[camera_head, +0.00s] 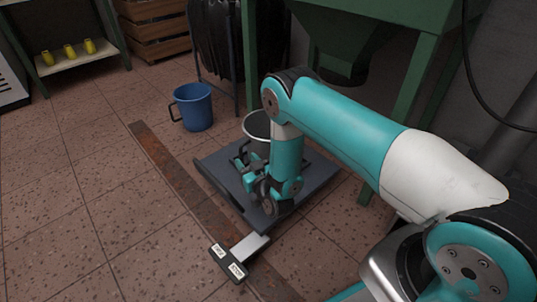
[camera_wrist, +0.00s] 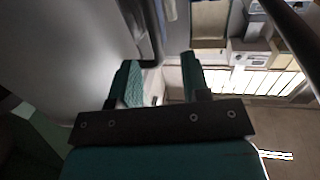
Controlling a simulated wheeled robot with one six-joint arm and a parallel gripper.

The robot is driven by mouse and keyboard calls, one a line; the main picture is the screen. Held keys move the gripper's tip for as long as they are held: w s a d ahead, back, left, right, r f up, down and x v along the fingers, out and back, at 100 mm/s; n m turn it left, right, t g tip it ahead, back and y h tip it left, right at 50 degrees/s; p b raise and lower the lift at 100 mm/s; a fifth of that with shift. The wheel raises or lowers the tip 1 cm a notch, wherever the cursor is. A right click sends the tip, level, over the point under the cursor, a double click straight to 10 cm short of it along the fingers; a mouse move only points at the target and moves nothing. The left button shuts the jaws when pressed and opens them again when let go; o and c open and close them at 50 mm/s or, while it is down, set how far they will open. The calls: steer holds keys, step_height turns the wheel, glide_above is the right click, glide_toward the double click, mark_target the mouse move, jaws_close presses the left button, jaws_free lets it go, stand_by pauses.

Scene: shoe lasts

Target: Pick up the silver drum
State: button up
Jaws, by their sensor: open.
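The silver drum (camera_head: 258,147) stands upright and open-topped on a dark low platform (camera_head: 318,178), partly hidden behind my arm. A dark handle (camera_head: 243,152) shows on its near left side. My gripper (camera_head: 249,168) is low at the drum's near side, close to the handle. In the wrist view, my gripper (camera_wrist: 160,66) has its two teal fingers apart. The drum's grey wall (camera_wrist: 65,55) fills the left of that view. A dark curved bar, likely the handle (camera_wrist: 150,30), runs towards the gap between the fingers. I cannot tell whether it lies between them.
A blue bucket (camera_head: 194,107) stands on the floor behind left. A green metal frame (camera_head: 408,85) rises behind right. Tiled floor at left is clear.

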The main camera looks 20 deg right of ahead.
mark_target(242, 154)
steer(key=w+b, duration=0.3)
steer(key=w, duration=0.1)
steer(key=shift+f, duration=0.25)
steer(key=shift+w+a+r+b, duration=0.15)
steer(key=shift+w+b, duration=0.2)
steer(key=shift+w, duration=0.25)
jaws_close()
